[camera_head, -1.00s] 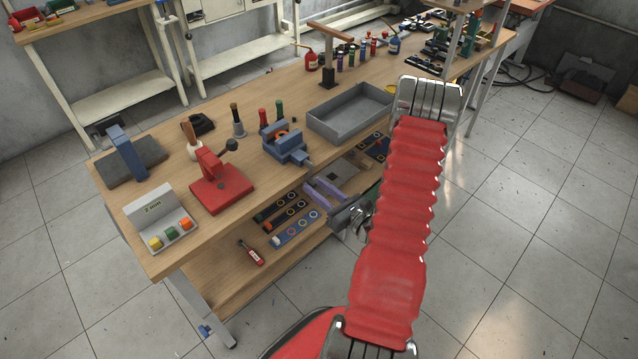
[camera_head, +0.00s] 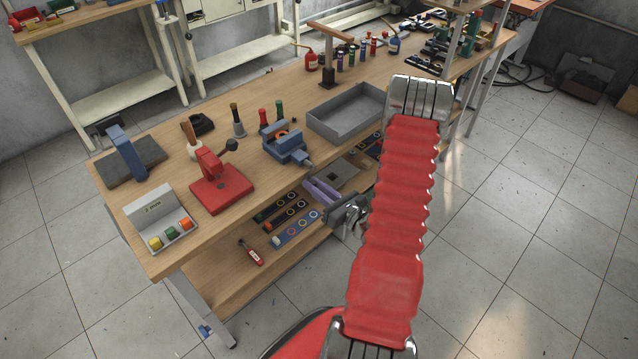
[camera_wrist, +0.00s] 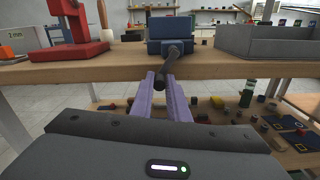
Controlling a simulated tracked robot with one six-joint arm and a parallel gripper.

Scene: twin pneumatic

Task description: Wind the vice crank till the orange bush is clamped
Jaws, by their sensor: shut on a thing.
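The blue vice (camera_head: 284,148) stands at the front edge of the bench, and also shows in the wrist view (camera_wrist: 172,27). The orange bush (camera_head: 281,134) sits at its jaws; I cannot tell from here how tightly they close on it. In the wrist view the dark vice crank (camera_wrist: 174,62) comes out towards me from the vice front. My gripper (camera_wrist: 164,83), with two purple fingers, is shut on the crank's handle. In the head view my gripper (camera_head: 314,186) is just below and in front of the vice.
A red press (camera_head: 221,188) stands left of the vice, and a grey tray (camera_head: 348,114) right of it. A white rack (camera_head: 152,212) with coloured bushes is at the near left. The bench edge (camera_wrist: 100,72) and lower shelf (camera_head: 225,278) lie close to my gripper.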

